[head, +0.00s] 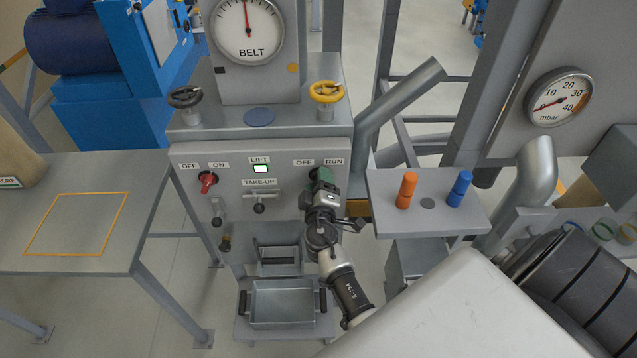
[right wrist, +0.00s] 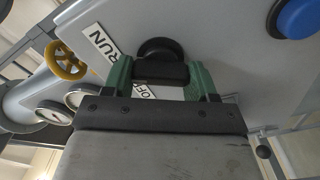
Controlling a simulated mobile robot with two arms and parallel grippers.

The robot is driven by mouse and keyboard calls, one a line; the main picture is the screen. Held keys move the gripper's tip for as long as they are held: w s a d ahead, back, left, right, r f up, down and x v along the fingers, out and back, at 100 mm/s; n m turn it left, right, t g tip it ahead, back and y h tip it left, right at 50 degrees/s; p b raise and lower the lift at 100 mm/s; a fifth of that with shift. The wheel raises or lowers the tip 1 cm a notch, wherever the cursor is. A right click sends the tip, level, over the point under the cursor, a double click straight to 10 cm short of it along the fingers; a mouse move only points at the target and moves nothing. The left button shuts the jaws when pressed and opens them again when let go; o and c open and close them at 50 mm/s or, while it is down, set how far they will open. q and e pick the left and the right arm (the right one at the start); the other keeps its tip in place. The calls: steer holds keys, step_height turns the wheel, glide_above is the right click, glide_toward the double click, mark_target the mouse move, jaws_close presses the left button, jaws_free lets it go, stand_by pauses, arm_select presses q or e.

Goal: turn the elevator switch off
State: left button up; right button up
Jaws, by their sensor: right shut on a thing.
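The grey control panel (head: 270,216) faces me. At the right are the OFF (head: 303,162) and RUN (head: 334,162) labels. My right gripper (head: 325,178) is at the panel just below them and hides the knob there in the head view. In the right wrist view, its green fingers (right wrist: 160,74) are shut on a black knob (right wrist: 160,62); the OFF label is partly hidden. My left gripper is not in view.
A lit LIFT lamp (head: 260,169) and a take-up handle (head: 260,207) are on the panel. A grey shelf (head: 455,222) with orange (head: 406,190) and blue (head: 459,188) pegs juts out at the right. A metal tray (head: 283,304) stands below. A table (head: 60,205) stands left.

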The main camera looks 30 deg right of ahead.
steer(key=shift+n+b, duration=0.35)
steer(key=shift+n, duration=0.95)
steer(key=n, duration=0.2)
steer(key=shift+n, duration=0.4)
steer(key=n, duration=0.3)
steer(key=shift+n, duration=1.7)
steer(key=o, duration=0.9)
steer(key=shift+w+f, duration=0.1)
